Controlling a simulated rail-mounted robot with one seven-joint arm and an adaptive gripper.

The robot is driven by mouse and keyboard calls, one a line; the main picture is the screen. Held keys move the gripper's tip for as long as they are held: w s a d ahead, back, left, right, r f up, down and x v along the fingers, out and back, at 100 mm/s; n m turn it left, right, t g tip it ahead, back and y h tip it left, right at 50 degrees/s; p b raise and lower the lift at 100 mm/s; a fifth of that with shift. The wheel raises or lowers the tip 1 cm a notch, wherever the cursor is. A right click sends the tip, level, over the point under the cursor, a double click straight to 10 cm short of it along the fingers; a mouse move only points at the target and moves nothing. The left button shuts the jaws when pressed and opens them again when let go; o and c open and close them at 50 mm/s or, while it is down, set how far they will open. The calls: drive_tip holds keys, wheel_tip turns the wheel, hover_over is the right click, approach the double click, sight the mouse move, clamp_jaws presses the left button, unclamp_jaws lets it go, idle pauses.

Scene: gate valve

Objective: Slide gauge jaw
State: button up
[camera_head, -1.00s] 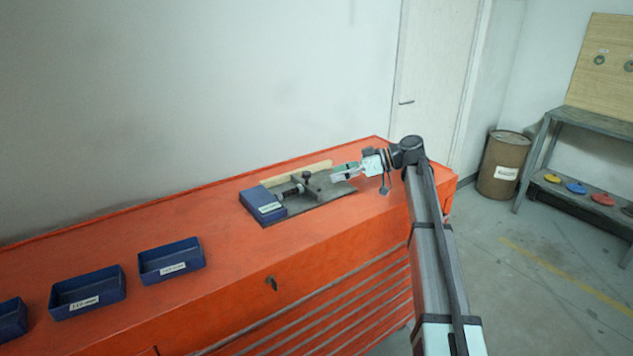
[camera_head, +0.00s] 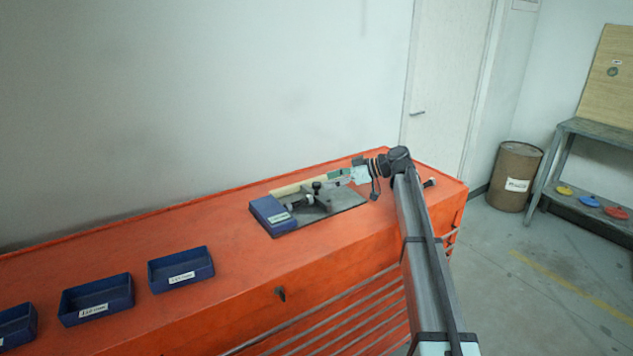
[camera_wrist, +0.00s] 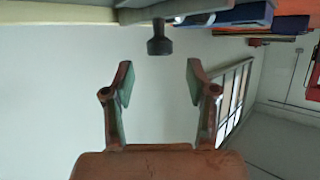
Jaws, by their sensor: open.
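The gauge (camera_head: 342,205) is a dark flat plate on the orange bench top, with a blue labelled block (camera_head: 272,215) at its left end. A small dark knob (camera_head: 317,187) stands up from its jaw part near the middle; a dark knob (camera_wrist: 159,43) also shows in the wrist view. My gripper (camera_head: 326,182) is low over the gauge, beside the knob. In the wrist view my gripper (camera_wrist: 158,80) has its two fingers spread with nothing between them, and the knob lies beyond the tips. The jaw's contact faces are too small to tell.
A pale wooden strip (camera_head: 300,186) lies along the back of the gauge. Several blue labelled trays (camera_head: 181,270) stand on the orange bench (camera_head: 235,285) at left. The bench top between them and the gauge is clear. A wall rises behind; a brown drum (camera_head: 515,177) stands right.

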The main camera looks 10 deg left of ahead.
sight(317, 183)
drive_tip(key=p+x, duration=0.1)
drive_tip(key=x, duration=0.4)
drive_tip(key=shift+a+f, duration=0.15)
drive_tip(key=shift+a, duration=0.15)
clamp_jaws()
